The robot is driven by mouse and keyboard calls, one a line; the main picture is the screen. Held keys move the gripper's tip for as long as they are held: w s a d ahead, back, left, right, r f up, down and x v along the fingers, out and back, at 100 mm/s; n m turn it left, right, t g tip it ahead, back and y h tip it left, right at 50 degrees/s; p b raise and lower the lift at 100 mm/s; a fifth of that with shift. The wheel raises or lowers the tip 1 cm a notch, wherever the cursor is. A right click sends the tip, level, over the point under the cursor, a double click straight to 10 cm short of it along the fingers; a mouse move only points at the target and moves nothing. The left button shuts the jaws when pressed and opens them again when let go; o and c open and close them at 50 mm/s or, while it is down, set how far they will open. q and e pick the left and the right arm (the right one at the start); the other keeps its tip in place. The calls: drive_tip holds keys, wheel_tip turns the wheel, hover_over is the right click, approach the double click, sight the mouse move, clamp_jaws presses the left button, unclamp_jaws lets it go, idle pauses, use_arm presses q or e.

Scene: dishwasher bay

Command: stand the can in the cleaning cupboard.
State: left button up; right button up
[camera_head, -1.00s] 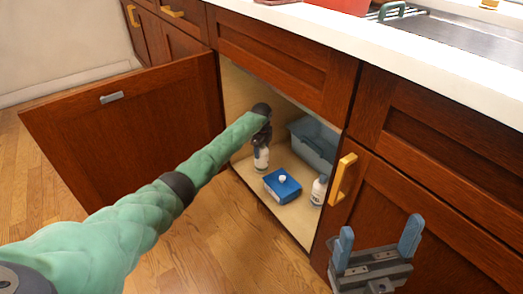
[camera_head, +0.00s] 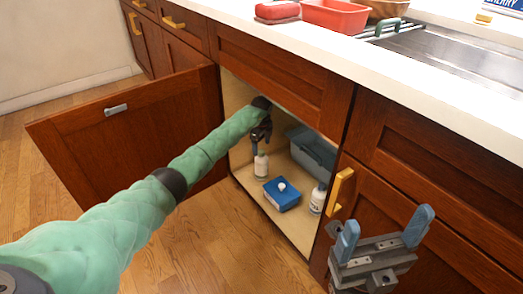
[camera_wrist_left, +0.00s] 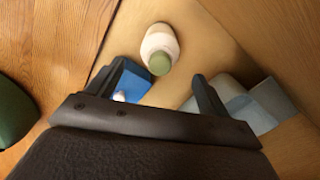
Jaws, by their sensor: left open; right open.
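The can (camera_head: 261,166), a white container with a grey-green cap, stands upright on the cupboard floor near the left side of the opening. It also shows in the left wrist view (camera_wrist_left: 160,46). My left gripper (camera_head: 260,140) reaches into the cleaning cupboard (camera_head: 288,221) just above the can. In the left wrist view its fingers (camera_wrist_left: 163,82) are spread, with nothing between them, and the can appears beyond them. My right gripper (camera_head: 382,236) is open and empty in front of the closed cabinet door at the right.
A blue box (camera_head: 282,194) lies right of the can. A white bottle (camera_head: 318,199) stands by the right side, and a grey-blue bin (camera_head: 312,153) is behind. The open cupboard door (camera_head: 120,140) stands left of my left arm. The counter (camera_head: 330,45) overhangs above.

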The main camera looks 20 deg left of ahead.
use_arm(q)
wheel_tip(320, 180, up, 3)
drive_tip(key=shift+r+p, duration=0.1)
drive_tip(key=shift+p, duration=0.25)
drive_tip(key=shift+r, duration=0.6)
